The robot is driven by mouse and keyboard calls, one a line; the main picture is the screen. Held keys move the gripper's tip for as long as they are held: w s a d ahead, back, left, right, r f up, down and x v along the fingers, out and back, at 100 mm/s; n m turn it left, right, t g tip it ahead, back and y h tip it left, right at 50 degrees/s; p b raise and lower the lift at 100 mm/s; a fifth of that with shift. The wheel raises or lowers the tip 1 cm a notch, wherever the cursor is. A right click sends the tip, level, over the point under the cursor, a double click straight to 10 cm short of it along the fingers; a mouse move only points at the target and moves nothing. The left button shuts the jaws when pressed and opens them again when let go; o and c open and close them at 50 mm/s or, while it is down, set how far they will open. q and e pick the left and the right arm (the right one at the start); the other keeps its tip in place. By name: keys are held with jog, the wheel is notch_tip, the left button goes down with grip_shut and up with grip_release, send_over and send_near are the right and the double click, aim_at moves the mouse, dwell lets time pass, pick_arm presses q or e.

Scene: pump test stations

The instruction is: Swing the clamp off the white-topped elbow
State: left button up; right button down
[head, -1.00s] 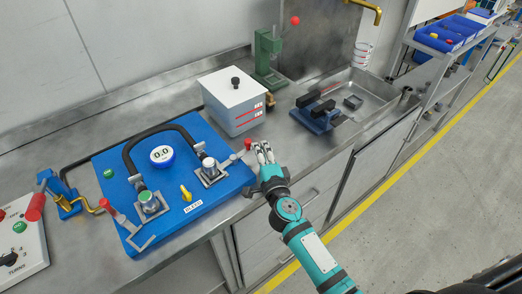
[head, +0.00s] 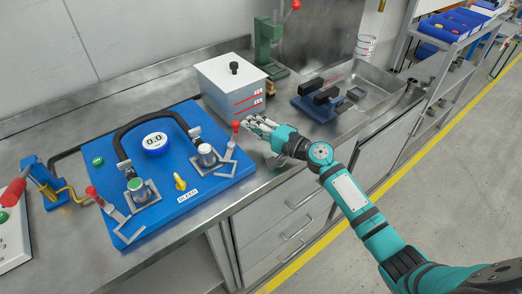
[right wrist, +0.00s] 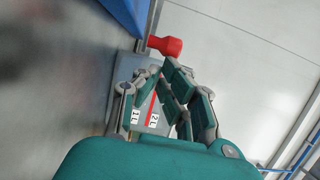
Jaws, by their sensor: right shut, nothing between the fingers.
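The white-topped elbow (head: 206,154) sits at the right of the blue board (head: 188,209), at one end of the black hose (head: 150,121). Its clamp handle with a red tip (head: 236,127) stands steeply beside it, on the right. My right gripper (head: 247,123) is shut and empty, its fingertips close to the red tip; I cannot tell whether they touch. In the right wrist view the red tip (right wrist: 166,46) shows just beyond the fingers (right wrist: 165,80). The green-topped elbow (head: 137,187) is at the other hose end. My left gripper is not in view.
A white-and-grey box (head: 232,90) stands behind my right gripper, with a green press (head: 268,45) beyond. A second red-tipped handle (head: 92,191) is at the board's left. A yellow lever (head: 180,182) lies between the elbows.

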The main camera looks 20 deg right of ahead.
jog(key=shift+w+a+f+b, duration=0.2)
jog(key=shift+w+a+b, duration=0.2)
jog(key=shift+w+b, duration=0.15)
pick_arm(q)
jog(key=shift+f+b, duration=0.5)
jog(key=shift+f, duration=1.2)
pick_arm(e)
jog(key=shift+w+a+r, duration=0.2)
jog(key=shift+w+a, duration=0.45)
jog(key=shift+a, duration=0.1)
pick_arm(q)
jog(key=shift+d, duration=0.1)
